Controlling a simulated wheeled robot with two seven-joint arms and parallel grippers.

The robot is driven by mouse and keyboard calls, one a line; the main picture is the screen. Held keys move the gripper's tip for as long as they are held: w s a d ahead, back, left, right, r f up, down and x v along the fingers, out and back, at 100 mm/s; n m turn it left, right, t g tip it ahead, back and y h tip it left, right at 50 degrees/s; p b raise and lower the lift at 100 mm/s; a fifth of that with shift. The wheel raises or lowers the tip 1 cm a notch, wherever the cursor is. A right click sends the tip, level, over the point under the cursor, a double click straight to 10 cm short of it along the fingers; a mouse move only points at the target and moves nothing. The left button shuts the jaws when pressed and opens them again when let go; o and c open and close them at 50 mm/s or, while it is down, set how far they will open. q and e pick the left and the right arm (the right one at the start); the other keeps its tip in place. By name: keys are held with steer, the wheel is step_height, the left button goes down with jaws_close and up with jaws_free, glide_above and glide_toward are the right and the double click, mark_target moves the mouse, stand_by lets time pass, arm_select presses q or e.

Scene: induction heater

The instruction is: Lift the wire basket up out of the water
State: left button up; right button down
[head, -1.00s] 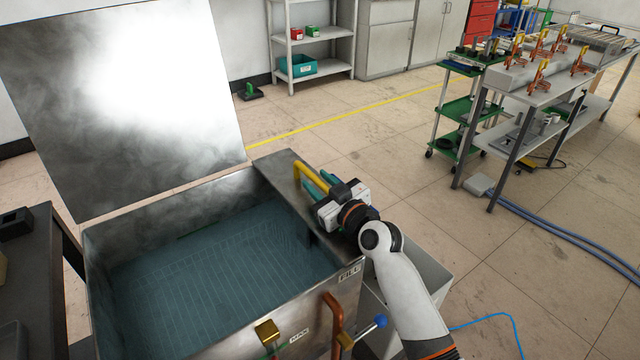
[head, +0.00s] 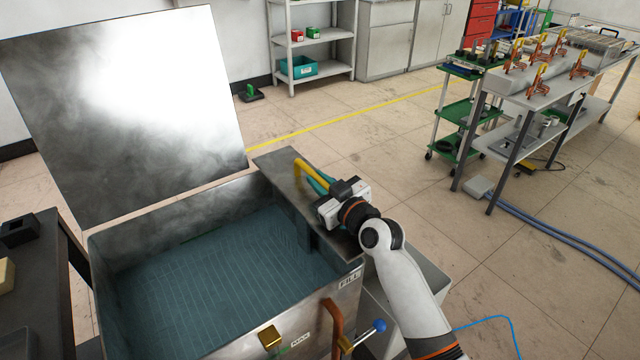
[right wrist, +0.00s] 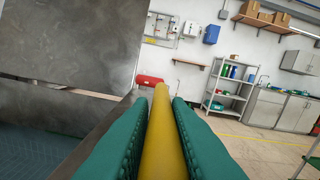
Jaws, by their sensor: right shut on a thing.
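The wire basket (head: 215,275) shows as a pale grid under the blue-green water in the open metal tank (head: 345,297). Its edges are blurred by the water. A yellow bar handle (head: 299,170) stands over the tank's right-hand ledge; its join to the basket is hidden. My right gripper (head: 318,184) is at this handle. In the right wrist view, its two green fingers (right wrist: 160,130) are shut on the yellow bar (right wrist: 162,125), one on each side. My left gripper is not in view.
A dark table (head: 40,270) is close on the left. A copper pipe (head: 335,325) and a blue-knobbed lever (head: 379,326) are at the tank's front.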

step_height(320, 180, up, 16)
steer(key=p, duration=1)
steer(key=shift+d+r, duration=0.1)
steer(key=c, duration=1.6)
jaws_free()
steer(key=shift+o, duration=1)
steer(key=shift+f, duration=0.2)
